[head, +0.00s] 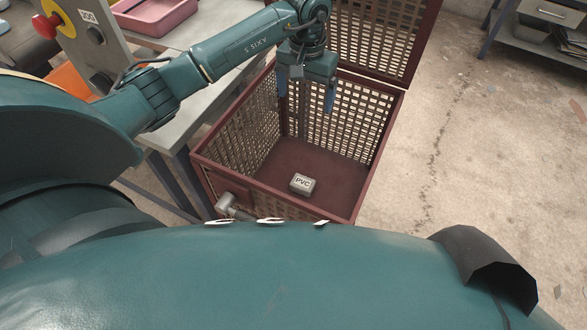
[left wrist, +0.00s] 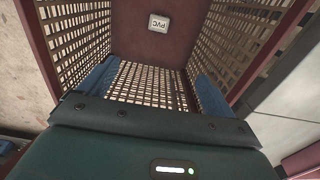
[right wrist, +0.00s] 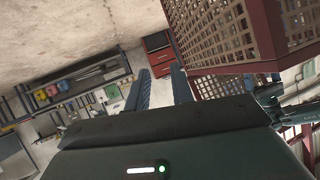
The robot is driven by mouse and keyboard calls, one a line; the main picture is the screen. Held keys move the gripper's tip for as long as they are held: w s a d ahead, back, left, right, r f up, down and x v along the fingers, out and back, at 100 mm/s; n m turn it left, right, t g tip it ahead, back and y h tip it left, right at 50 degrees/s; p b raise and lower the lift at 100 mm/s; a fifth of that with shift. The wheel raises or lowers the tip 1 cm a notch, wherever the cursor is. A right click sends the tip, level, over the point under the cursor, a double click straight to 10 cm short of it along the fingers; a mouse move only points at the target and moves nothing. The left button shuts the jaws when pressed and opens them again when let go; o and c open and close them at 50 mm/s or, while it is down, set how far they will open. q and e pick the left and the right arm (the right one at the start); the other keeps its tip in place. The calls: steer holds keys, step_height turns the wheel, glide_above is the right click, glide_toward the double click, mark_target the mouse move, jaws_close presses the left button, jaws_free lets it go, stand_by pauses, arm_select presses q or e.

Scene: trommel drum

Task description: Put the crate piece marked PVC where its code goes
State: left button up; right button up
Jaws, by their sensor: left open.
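The piece marked PVC (head: 302,184) is a small pale grey block with dark letters. It lies on the dark red floor of a mesh-walled crate (head: 199,158), towards the near side. It also shows near the top of the left wrist view (left wrist: 159,23), its letters upside down. My left gripper (head: 306,98) is open and empty, its blue fingers pointing down inside the far part of the crate's opening, above and beyond the piece. My right gripper (right wrist: 160,74) is open and empty, outside the crate, which shows beside it in the right wrist view.
The crate's mesh lid (head: 372,40) stands raised at the back. A grey table (head: 219,83) adjoins the crate's left side, with a pink tray (head: 152,14) and a red stop button (head: 46,26) on a panel. Bare concrete floor (head: 470,140) lies to the right.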

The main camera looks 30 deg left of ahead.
arm_select(q)
step_height(320, 180, up, 10)
steer(key=p, duration=0.4)
steer(key=shift+f, duration=0.15)
arm_select(e)
steer(key=r, duration=0.1)
steer(key=r+n, duration=0.1)
steer(key=r, duration=0.1)
steer(key=shift+s+d+h, duration=0.1)
steer(key=shift+d+h, duration=0.1)
steer(key=shift+h, duration=0.1)
arm_select(q)
steer(key=shift+s+f, duration=0.1)
